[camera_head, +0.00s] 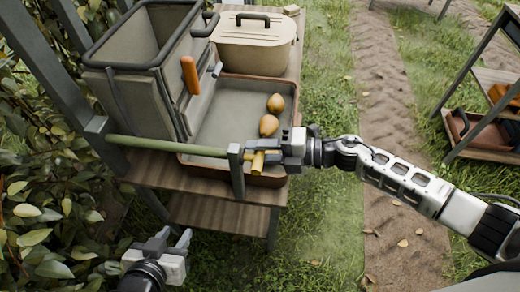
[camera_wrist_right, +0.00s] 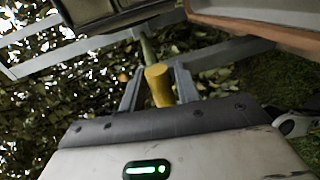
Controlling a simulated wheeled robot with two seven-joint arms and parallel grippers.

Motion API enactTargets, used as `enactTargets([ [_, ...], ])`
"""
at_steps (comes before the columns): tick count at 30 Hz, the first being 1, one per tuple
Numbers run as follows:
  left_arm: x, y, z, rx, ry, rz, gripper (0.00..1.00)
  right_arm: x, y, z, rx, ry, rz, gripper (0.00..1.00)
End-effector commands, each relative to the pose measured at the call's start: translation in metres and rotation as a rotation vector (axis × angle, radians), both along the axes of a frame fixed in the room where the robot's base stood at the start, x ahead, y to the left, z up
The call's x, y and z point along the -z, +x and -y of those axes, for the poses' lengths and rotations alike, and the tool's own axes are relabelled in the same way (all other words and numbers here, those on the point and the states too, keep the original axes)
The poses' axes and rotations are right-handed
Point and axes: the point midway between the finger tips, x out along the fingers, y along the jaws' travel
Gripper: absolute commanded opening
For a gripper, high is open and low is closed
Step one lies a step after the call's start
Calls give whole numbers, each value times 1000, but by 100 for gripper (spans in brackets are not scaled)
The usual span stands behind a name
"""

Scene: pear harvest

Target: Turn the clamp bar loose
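The clamp bar is a green rod (camera_head: 165,146) running along the front of the wooden stand, with a yellow end (camera_head: 257,164) just past a short grey post (camera_head: 237,170). My right gripper (camera_head: 262,154) is at the yellow end. In the right wrist view, the yellow end (camera_wrist_right: 159,86) stands between the two fingers, with a narrow gap showing on each side; the fingers look open around it. Part of the yellow end is hidden by the gripper in the head view. My left gripper (camera_head: 174,240) is open and empty, low at the front left, apart from the stand.
A grey box (camera_head: 140,90) with a dark rim and an orange handle (camera_head: 190,75) stands behind the rod. A tray (camera_head: 222,110) holds two pears (camera_head: 269,125). A lidded beige container (camera_head: 252,50) is at the back. Leaves crowd the left; another shelf stands right.

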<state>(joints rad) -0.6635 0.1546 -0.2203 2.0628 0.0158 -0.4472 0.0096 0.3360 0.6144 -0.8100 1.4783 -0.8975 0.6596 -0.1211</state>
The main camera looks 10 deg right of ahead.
Motion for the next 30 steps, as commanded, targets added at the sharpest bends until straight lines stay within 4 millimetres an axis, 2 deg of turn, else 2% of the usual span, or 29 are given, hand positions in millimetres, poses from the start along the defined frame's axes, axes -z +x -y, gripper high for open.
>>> enactTargets([
  [13,0,0,1,-2,-3,0,36,0,0,0,-1,-2,2,41],
  [17,0,1,1,-5,-7,1,36,0,-2,7,0,-4,3,41],
  [23,3,2,2,-7,-14,4,36,-5,-12,40,2,-7,3,41],
  [30,8,3,3,-9,-27,11,36,-16,-31,95,0,-7,1,41],
])
